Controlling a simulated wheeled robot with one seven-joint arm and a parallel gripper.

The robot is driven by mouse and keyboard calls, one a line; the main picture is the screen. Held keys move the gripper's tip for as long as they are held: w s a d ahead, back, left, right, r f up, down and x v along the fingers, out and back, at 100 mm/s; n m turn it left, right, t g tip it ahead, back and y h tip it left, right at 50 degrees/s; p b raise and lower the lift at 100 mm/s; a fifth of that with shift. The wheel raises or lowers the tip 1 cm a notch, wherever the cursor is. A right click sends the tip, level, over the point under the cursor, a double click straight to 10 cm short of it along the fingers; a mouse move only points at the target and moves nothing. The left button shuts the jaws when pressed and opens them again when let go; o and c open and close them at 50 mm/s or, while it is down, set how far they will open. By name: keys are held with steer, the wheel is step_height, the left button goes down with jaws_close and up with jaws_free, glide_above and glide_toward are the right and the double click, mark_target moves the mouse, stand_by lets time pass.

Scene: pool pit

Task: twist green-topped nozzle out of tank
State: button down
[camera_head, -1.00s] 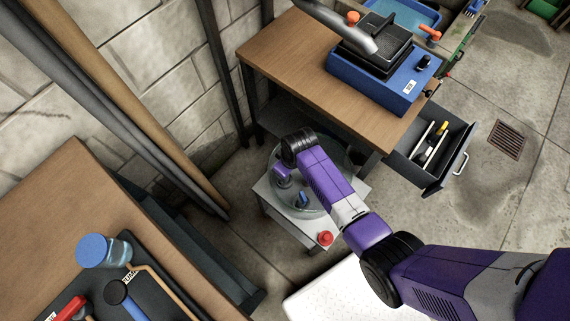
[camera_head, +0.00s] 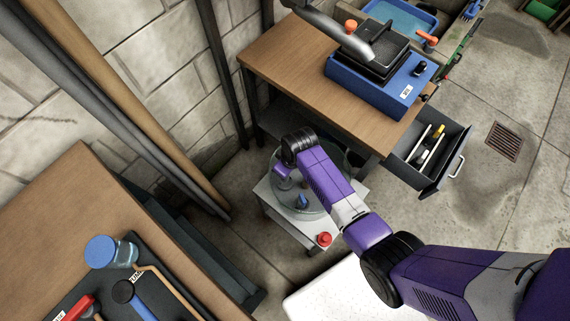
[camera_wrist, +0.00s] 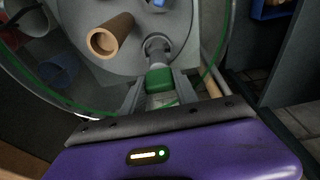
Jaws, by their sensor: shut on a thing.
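The tank (camera_head: 325,210) is a round clear vessel on a low grey stand beneath my arm in the head view. In the wrist view its green-edged wall (camera_wrist: 222,62) curves around a grey floor. The green-topped nozzle (camera_wrist: 159,78) stands in a grey round socket (camera_wrist: 156,46) there. My gripper (camera_wrist: 160,92) is shut on its green top, one finger on each side. The nozzle's lower end is at the socket; whether it is still seated cannot be told. My wrist hides the nozzle in the head view.
A tan hollow tube (camera_wrist: 110,37) stands left of the nozzle, close to my fingers. A blue piece (camera_head: 302,201) is in the tank. A red knob (camera_head: 324,239) is at the stand's front corner. An open drawer (camera_head: 432,160) juts out right of the tank, under a wooden bench (camera_head: 290,60).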

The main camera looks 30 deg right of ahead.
steer(key=p+v, duration=0.2)
steer(key=w+p+v, duration=0.1)
steer(key=p+v, duration=0.1)
steer(key=v, duration=0.1)
steer(key=p+v, duration=0.2)
steer(key=p, duration=0.1)
steer(key=shift+w+a+r, duration=0.15)
steer(key=shift+a+r, duration=0.1)
steer(key=shift+r, duration=0.2)
steer(key=shift+w+v, duration=0.15)
steer(key=shift+v, duration=0.7)
steer(key=shift+w+v, duration=0.2)
steer(key=shift+v, duration=0.65)
steer(key=shift+w+v, duration=0.15)
steer(key=shift+v, duration=0.7)
steer(key=shift+a, duration=0.15)
